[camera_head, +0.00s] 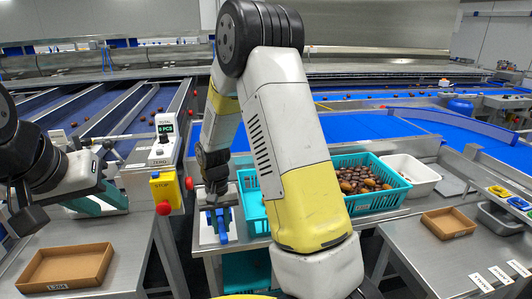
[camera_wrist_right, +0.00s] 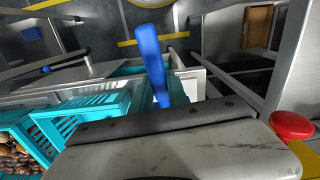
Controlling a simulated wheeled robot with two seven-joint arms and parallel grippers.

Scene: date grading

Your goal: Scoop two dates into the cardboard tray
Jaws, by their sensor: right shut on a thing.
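One cardboard tray (camera_head: 32,285) with a label sits on the left table, and another cardboard tray (camera_head: 447,223) sits on the right table. Both look empty. Many brown dates (camera_head: 362,180) fill a teal crate (camera_head: 404,186) behind the middle. My right gripper (camera_head: 219,208) is shut on a blue scoop (camera_head: 222,236) at a small white holder (camera_head: 206,236); its blue handle (camera_wrist_right: 152,60) shows in the right wrist view. The fingertips are partly hidden. My left gripper (camera_head: 28,220) hangs above the left table, and its jaw opening is unclear.
A yellow stop box (camera_head: 163,192) with a red button stands left of my right gripper. A scale display (camera_head: 164,127) is behind it. Another teal crate (camera_head: 257,212) is partly hidden by my right arm. A white bin (camera_head: 412,172) stands right of the dates.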

